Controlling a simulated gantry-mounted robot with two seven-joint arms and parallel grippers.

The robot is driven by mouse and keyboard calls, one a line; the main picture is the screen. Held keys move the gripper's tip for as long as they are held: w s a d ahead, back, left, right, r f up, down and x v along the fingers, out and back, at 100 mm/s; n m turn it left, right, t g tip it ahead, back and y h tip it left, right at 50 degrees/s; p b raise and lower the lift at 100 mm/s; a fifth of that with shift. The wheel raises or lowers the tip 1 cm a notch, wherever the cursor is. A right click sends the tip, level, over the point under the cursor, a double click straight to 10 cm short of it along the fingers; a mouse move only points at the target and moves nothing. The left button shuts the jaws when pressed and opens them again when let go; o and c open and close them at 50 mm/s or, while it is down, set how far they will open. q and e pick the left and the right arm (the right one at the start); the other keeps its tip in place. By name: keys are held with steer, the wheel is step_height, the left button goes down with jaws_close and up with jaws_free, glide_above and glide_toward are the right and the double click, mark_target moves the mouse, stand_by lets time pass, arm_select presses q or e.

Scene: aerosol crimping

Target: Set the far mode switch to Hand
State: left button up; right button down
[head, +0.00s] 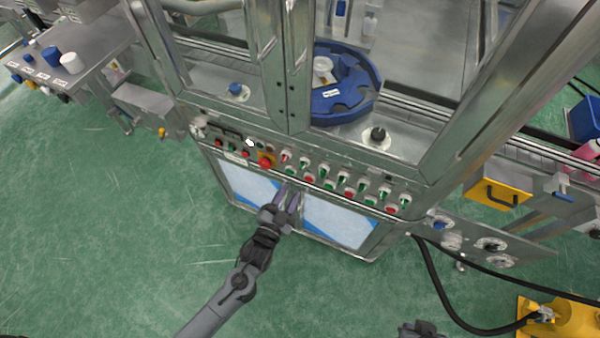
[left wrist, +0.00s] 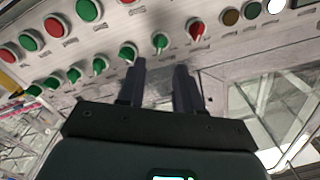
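A control panel (head: 235,156) on the front of the steel machine carries a row of rotary switches. Most have green handles (head: 324,168); one at the row's end is red (head: 286,157). In the left wrist view the red-handled switch (left wrist: 196,30) and a green-handled switch (left wrist: 160,40) stand just beyond my fingers. I cannot read the labels or tell which one is the far mode switch. My left gripper (head: 291,188) is open and empty in front of the panel; its two fingers (left wrist: 160,85) are apart, touching no switch. Part of my right gripper (head: 420,328) shows at the bottom edge.
Red and green push buttons (head: 330,185) sit below the switches. A red mushroom button (head: 265,162) is left of the row. Steel posts (head: 298,60) rise above the panel, around a blue turntable (head: 345,103). Green floor is clear at left.

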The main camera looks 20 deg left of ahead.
mark_target(301, 169)
arm_select(q)
steer(key=w+b, duration=0.1)
steer(key=w, duration=0.8)
steer(key=shift+w+d, duration=0.1)
steer(key=shift+d, duration=0.1)
jaws_close()
